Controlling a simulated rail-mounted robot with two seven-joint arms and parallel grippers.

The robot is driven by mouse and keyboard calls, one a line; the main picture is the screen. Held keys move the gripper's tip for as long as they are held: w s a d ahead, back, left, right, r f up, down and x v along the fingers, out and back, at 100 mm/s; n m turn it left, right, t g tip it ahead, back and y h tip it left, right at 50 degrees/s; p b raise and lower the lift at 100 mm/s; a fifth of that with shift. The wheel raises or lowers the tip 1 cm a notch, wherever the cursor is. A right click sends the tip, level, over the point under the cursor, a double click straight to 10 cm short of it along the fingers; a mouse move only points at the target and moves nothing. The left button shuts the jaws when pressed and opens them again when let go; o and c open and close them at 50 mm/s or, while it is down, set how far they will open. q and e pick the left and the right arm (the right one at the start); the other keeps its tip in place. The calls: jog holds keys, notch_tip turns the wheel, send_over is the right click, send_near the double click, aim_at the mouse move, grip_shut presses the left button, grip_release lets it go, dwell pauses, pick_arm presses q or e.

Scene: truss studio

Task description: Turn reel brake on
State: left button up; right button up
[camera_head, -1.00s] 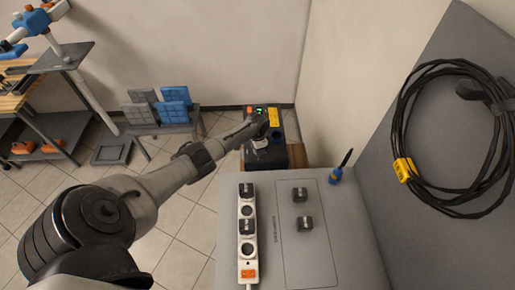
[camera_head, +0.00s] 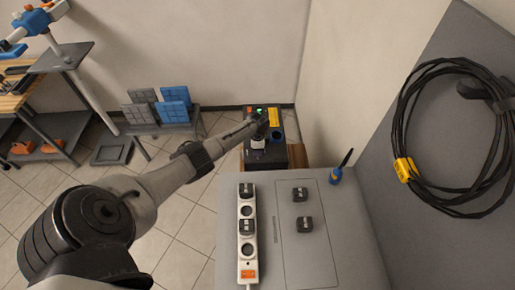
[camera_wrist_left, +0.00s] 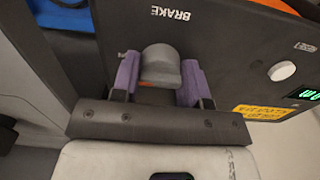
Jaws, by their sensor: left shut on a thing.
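The dark reel unit (camera_head: 282,155) stands beyond the far end of the grey bench in the head view. In the left wrist view its dark panel (camera_wrist_left: 230,45) carries an upside-down BRAKE label and a grey rounded brake knob (camera_wrist_left: 162,62). My left gripper (camera_wrist_left: 158,80) has its purple fingers on either side of the knob and is shut on it. In the head view the left gripper (camera_head: 259,141) is small and partly hides the unit's top. The knob's base is hidden. My right gripper is in neither view.
A white power strip (camera_head: 246,261) and two black plugs lie on the grey bench (camera_head: 350,260), with a blue-handled tool (camera_head: 336,175) at its right edge. A coiled black cable (camera_head: 397,130) hangs on the right panel. Blue and grey panels (camera_head: 174,112) stand behind, left of the unit.

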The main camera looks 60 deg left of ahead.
pick_arm(q)
jog(key=o, duration=0.9)
jog(key=shift+r, duration=0.45)
notch_tip(320, 180, up, 13)
jog(key=p, duration=0.2)
jog(key=shift+p, duration=0.3)
jog(key=shift+f, duration=0.1)
